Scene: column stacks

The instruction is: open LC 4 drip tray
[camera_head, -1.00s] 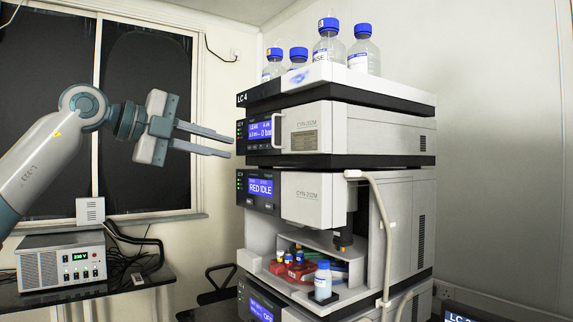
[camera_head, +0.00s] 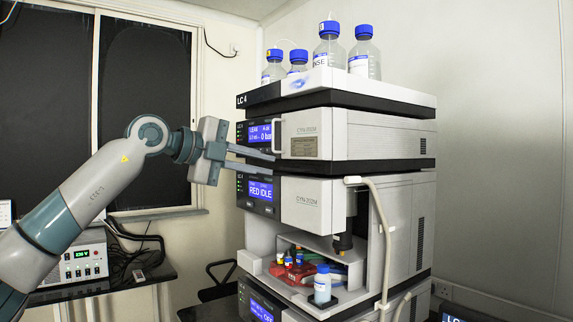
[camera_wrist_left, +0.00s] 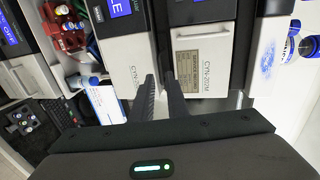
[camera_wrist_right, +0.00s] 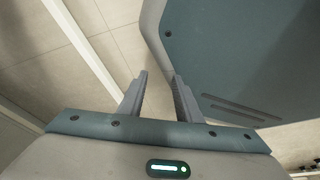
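The LC 4 stack (camera_head: 250,101) stands right of centre in the head view, its name on the top unit. Below it, a white front panel (camera_head: 305,128) has a vertical handle (camera_head: 278,137) and a printed plate. I cannot tell for sure which part is the drip tray. My left gripper (camera_head: 274,161) is open, its fingers apart by a narrow gap and empty. Its tips are just below the handle, near the dark seam under that panel. In the left wrist view the tips (camera_wrist_left: 160,78) lie beside the plated panel (camera_wrist_left: 203,60). My right gripper (camera_wrist_right: 159,80) is open and empty.
Several blue-capped bottles (camera_head: 328,50) stand on top of the stack. Below, an open bay holds red vial racks (camera_head: 300,272) and a small bottle (camera_head: 322,285). A pale hose (camera_head: 384,230) hangs down the front. A power box (camera_head: 82,262) sits on the left bench.

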